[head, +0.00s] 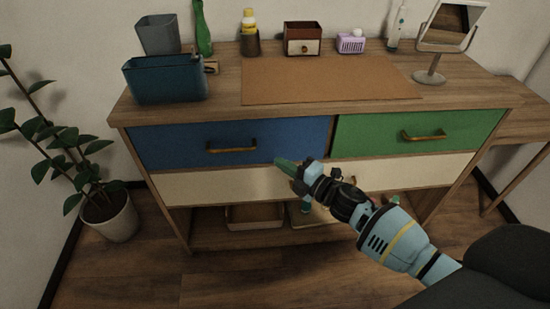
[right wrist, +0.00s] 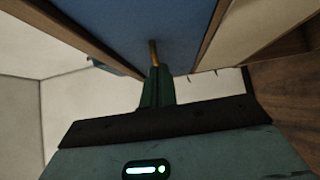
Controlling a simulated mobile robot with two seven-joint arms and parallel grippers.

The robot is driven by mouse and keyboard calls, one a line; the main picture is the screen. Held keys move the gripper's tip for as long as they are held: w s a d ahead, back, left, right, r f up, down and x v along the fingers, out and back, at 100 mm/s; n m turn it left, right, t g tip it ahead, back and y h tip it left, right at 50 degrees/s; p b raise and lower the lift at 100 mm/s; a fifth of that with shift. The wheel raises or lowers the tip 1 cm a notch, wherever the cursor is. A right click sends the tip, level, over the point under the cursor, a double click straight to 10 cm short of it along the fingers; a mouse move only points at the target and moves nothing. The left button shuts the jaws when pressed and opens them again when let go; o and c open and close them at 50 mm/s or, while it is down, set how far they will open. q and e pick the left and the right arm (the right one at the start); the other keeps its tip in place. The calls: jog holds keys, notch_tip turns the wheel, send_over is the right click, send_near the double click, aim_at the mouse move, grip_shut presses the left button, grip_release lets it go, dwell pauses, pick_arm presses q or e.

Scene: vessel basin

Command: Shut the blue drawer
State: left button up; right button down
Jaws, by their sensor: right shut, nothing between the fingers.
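The blue drawer (head: 280,136) is the upper left drawer of a wooden dresser, with a brass bar handle (head: 232,147). Its front looks about level with the green drawer beside it; no gap or open top shows. My right gripper (head: 287,165) is shut and empty, its fingertips in front of the drawer's lower right part, to the right of the handle. In the right wrist view the shut fingers (right wrist: 157,88) point at the blue front (right wrist: 185,25), with the handle (right wrist: 153,53) beyond them. Whether they touch is unclear. My left gripper is out of view.
A green drawer (head: 415,143) sits on the right, a cream drawer (head: 220,186) below. The dresser top holds a blue bin (head: 163,80), a brown mat (head: 330,82), a small box (head: 303,38) and a mirror (head: 440,35). A potted plant (head: 108,215) stands at left.

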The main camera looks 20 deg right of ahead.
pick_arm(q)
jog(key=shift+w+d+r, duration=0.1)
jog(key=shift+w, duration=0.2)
pick_arm(e)
jog(key=v, duration=0.6)
jog(key=shift+s+d, duration=0.25)
jog(key=shift+d, duration=0.05)
jog(key=shift+f, duration=0.15)
